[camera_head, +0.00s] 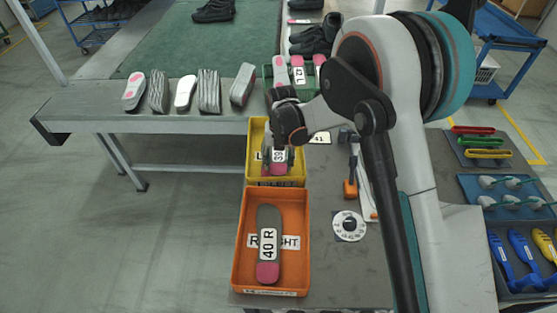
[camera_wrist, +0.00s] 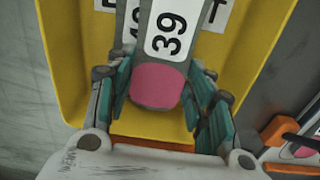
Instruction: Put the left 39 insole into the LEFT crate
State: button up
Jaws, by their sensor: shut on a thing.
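The insole labelled 39 (camera_head: 278,156) is grey with a pink heel; it also shows in the wrist view (camera_wrist: 157,84). My gripper (camera_head: 277,163) is shut on it, with its green finger pads on both sides of the insole near the heel in the wrist view (camera_wrist: 160,98). The insole is held over or within the yellow crate (camera_head: 293,181); I cannot tell whether it touches the floor. The yellow crate (camera_wrist: 62,70) has a white label, mostly hidden behind the insole. Part of another insole with a label shows behind the held one.
An orange crate (camera_head: 236,250) marked RIGHT, in front, holds an insole labelled 40 R (camera_head: 268,262). A green crate (camera_head: 268,70) with insoles stands behind. A white dial (camera_head: 348,226) and an orange-based tool (camera_head: 350,188) lie right of the crates.

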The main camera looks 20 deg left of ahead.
jog(key=shift+f, duration=0.15)
jog(key=o, duration=1)
jog(key=r+p, duration=0.5)
jog(key=r, duration=0.8)
jog(key=shift+d+r, duration=0.15)
jog(key=shift+d, duration=0.05)
